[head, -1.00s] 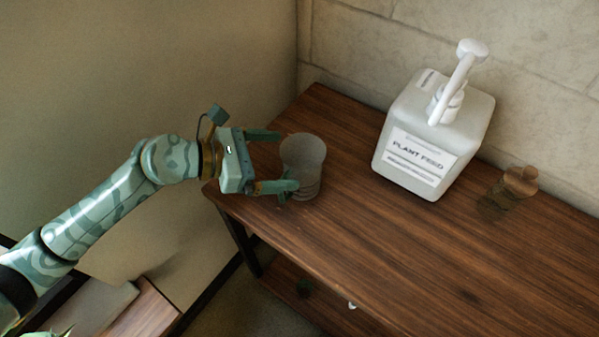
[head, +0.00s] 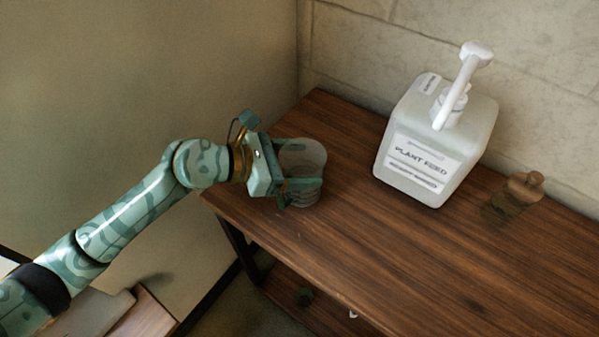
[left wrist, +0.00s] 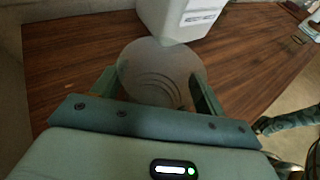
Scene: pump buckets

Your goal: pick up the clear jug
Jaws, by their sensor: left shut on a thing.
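The clear jug (head: 306,160) is a see-through grey cup with ridges low on its side. It stands at the left end of the wooden table in the head view. My left gripper (head: 298,178) is shut on it, with its fingers on either side of the jug. In the left wrist view the jug (left wrist: 162,72) fills the space between the two fingers of the left gripper (left wrist: 155,90). I cannot tell whether its base touches the table. My right gripper is not clearly in view.
A white Plant Feed container (head: 437,135) with a pump stands behind and right of the jug. A brown see-through bottle (head: 516,194) stands further right. The wooden table (head: 400,255) is clear in front. A wall runs along the back.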

